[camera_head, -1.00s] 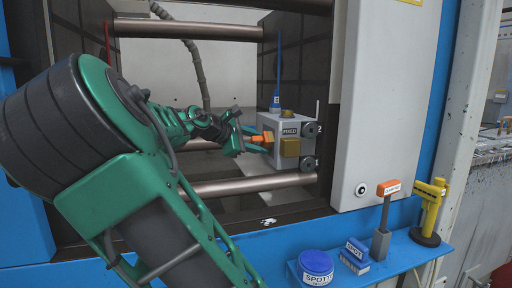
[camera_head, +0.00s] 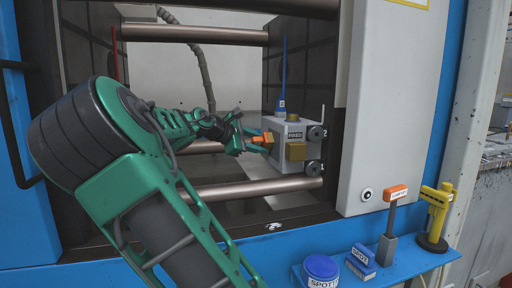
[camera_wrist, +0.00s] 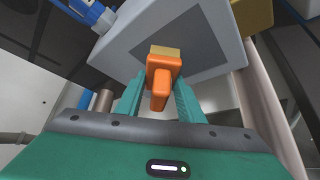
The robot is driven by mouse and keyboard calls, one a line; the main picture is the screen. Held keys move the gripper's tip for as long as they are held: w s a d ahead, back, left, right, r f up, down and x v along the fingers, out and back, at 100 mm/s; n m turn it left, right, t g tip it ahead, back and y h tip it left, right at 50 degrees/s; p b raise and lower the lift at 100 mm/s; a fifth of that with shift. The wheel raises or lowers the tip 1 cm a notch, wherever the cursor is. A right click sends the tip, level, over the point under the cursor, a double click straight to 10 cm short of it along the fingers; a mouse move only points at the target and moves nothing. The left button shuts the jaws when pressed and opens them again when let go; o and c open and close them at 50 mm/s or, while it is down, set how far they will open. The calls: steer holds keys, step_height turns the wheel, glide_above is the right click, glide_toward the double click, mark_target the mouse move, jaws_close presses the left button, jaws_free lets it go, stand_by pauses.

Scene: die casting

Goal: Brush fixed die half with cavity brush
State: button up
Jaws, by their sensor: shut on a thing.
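The fixed die half (camera_head: 294,140) is a grey block marked "FIXED" inside the machine, mounted at the right side of the opening. In the wrist view its face (camera_wrist: 215,35) fills the top, with a darker square area. My gripper (camera_head: 252,141) is shut on the orange handle of the cavity brush (camera_head: 262,139). The brush also shows in the wrist view (camera_wrist: 160,80), its tan bristle end pointing at the dark square. The bristles are at or very close to that face; I cannot tell if they touch.
Steel tie bars (camera_head: 240,187) cross the opening above and below my arm. A blue shelf (camera_head: 395,262) in front holds a round blue "SPOT" tin (camera_head: 320,268), a blue block (camera_head: 361,257), an orange-topped tool (camera_head: 395,193) and a yellow tool (camera_head: 435,215).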

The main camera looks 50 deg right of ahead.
steer(key=shift+s+d, duration=0.1)
steer(key=shift+s, duration=0.05)
steer(key=w+a, duration=0.3)
steer(key=a, duration=0.2)
steer(key=shift+w, duration=0.15)
stand_by(0.4)
steer(key=shift+w+a, duration=0.1)
steer(key=shift+a, duration=0.1)
steer(key=shift+w+a, duration=0.35)
steer(key=shift+a, duration=0.25)
steer(key=shift+w+a, duration=0.35)
steer(key=shift+a, duration=0.2)
